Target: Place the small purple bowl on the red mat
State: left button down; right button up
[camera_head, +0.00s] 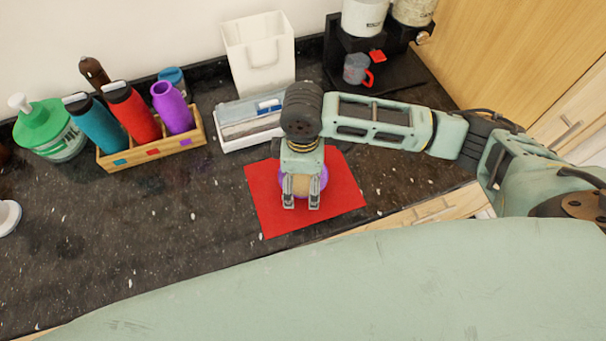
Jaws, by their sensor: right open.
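The red mat (265,205) lies flat near the counter's front edge. The small purple bowl (324,180) is over the middle of the mat, directly below my right gripper; it looks to rest on the mat, but its underside is hidden. My right gripper (301,203) points down over the bowl with its two fingers apart, and its body hides most of the bowl. Something tan shows inside the bowl between the fingers. I cannot tell whether a finger touches the bowl. My left gripper is not in view.
Behind the mat are a white tray (236,140) and a white bag (258,55). A wooden box (190,142) with several bottles and a green-topped dispenser (60,140) stand left. A coffee machine (340,65) with a grey mug (356,69) is behind. Counter left of the mat is clear.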

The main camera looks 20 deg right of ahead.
aim_at(303, 184)
notch_tip(303, 184, up, 12)
jog(key=b, duration=0.2)
jog(key=shift+r, duration=0.2)
dwell(0.3)
jog(key=shift+f, duration=0.1)
dwell(0.4)
